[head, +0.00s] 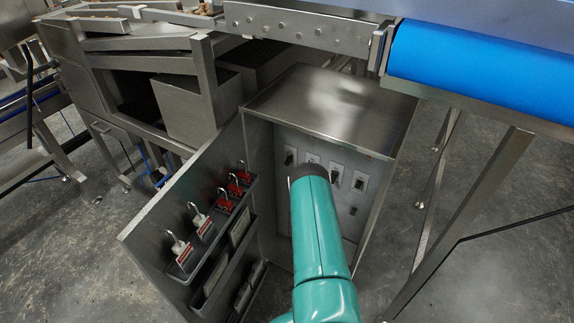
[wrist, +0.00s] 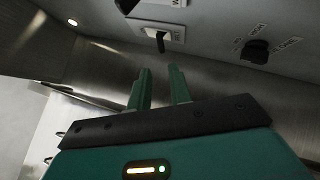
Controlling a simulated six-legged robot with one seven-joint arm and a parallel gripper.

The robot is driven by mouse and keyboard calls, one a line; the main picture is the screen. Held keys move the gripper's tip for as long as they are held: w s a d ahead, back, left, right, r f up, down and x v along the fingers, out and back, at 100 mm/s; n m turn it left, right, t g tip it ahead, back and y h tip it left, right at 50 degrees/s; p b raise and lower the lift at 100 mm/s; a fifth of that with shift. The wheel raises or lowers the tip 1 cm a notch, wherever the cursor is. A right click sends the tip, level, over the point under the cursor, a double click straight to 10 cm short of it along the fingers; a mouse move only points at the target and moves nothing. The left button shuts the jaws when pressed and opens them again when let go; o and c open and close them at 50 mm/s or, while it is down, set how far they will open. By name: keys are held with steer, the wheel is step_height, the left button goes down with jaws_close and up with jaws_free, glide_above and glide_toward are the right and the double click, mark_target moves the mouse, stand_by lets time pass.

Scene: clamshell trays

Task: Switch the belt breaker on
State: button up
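In the head view an open metal cabinet (head: 335,105) has a row of breaker switches on pale plates inside, such as the one at the right end (head: 360,182). I cannot read which is the belt breaker. My teal arm covers part of the panel, and my gripper is hidden behind it there. In the wrist view my gripper (wrist: 159,72) has two teal fingers apart with nothing between them. A switch with a dark lever (wrist: 160,40) on a white plate lies just beyond the fingertips, roughly in line with the gap, apart from them. Its label is cut off.
A black rotary knob (wrist: 256,52) with printed markings sits right of the switch. The open cabinet door (head: 165,215) holds red and white padlocks (head: 225,200) and pockets at the left. A blue conveyor belt (head: 480,65) runs above right.

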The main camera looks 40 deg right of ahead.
mark_target(288, 162)
steer(key=x, duration=1.1)
steer(key=shift+f, duration=0.1)
jaws_close()
